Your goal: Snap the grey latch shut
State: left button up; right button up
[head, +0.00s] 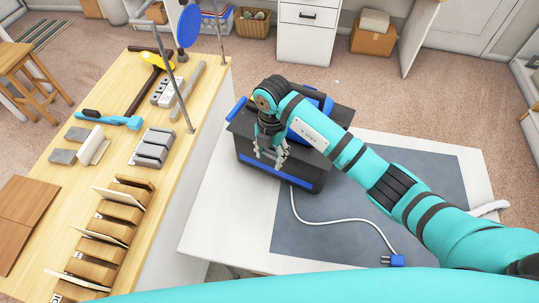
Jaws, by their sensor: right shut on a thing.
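A black toolbox (315,178) with blue trim stands on the white table, on the back left part of a dark grey mat. Its lid looks lowered onto the body. My right gripper (270,158) points down at the upper edge of the box's front. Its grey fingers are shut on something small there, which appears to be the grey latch. The fingers and wrist hide the latch, so its position cannot be told. My right forearm covers part of the lid. My left gripper is not in view.
A white cable with a blue plug (397,261) lies on the mat (345,222) in front of the box. The wooden bench (95,165) on the left holds a hammer, a blue-handled brush, grey blocks and a slotted rack. A metal post (188,112) rises near its edge.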

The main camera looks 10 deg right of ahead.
aim_at(272, 153)
jog(key=shift+w+d+r+g, duration=0.1)
jog(key=shift+w+d+g, duration=0.05)
jog(key=shift+g, duration=0.15)
dwell(0.4)
jog(key=o, duration=1.2)
jog(key=shift+c, duration=0.2)
notch_tip(272, 153, up, 12)
jog(key=shift+w+d, duration=0.2)
jog(key=shift+w, duration=0.2)
